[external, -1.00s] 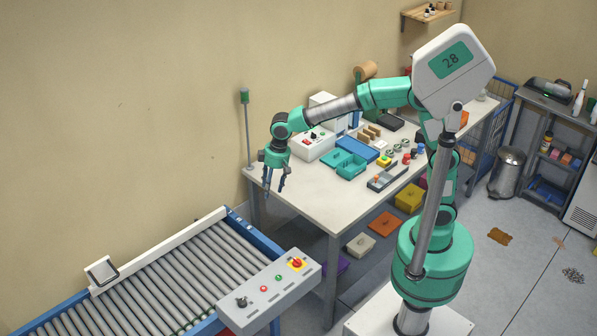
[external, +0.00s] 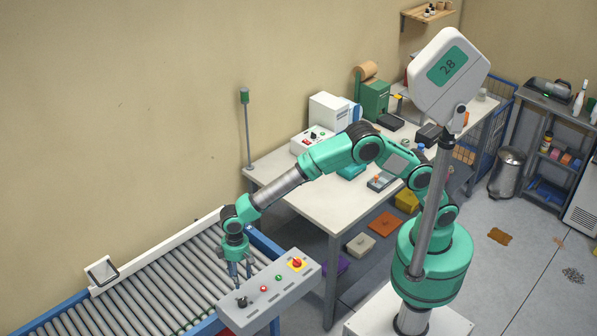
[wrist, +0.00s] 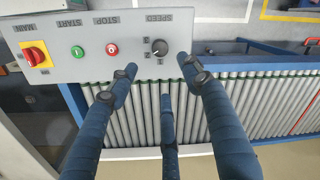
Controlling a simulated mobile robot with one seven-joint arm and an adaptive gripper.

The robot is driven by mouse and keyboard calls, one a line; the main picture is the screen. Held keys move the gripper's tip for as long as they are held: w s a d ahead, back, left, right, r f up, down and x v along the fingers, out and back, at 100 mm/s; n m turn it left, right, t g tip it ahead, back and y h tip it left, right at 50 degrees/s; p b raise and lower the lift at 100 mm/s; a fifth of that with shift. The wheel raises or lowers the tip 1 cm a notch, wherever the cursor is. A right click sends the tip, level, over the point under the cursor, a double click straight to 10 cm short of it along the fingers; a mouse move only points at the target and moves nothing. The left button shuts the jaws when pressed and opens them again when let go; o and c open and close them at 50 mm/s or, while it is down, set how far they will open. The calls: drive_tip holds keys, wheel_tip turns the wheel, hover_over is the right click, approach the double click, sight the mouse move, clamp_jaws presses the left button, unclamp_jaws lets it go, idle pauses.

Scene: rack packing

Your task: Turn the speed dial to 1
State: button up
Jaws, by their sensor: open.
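The grey control panel (external: 275,292) stands at the conveyor's near end and shows upside down in the wrist view (wrist: 90,65). In the external view the speed dial (external: 242,303) is just below my fingertips. My gripper (wrist: 157,75) is open and empty. Its blue fingers are spread, with two fingertips on either side of the dial in the wrist picture and apart from it. My gripper (external: 241,282) points down over the panel's left end.
The panel also carries a red stop button (wrist: 112,50), a green start button (wrist: 78,52) and a red-and-yellow main switch (wrist: 36,54). The roller conveyor (external: 150,295) runs beside it. A worktable (external: 310,205) with boxes and trays stands behind.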

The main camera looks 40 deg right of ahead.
sight(242, 301)
drive_tip(key=shift+s+f, duration=0.1)
idle(0.3)
drive_tip(key=f, duration=0.4)
drive_tip(key=f+b, duration=0.1)
drive_tip(key=f, duration=0.4)
drive_tip(key=f+b, duration=0.1)
drive_tip(key=f, duration=0.3)
drive_tip(key=shift+s+a+f, duration=0.25)
drive_tip(key=shift+a+f, duration=0.05)
drive_tip(key=shift+a, duration=0.05)
drive_tip(key=c, duration=1.2)
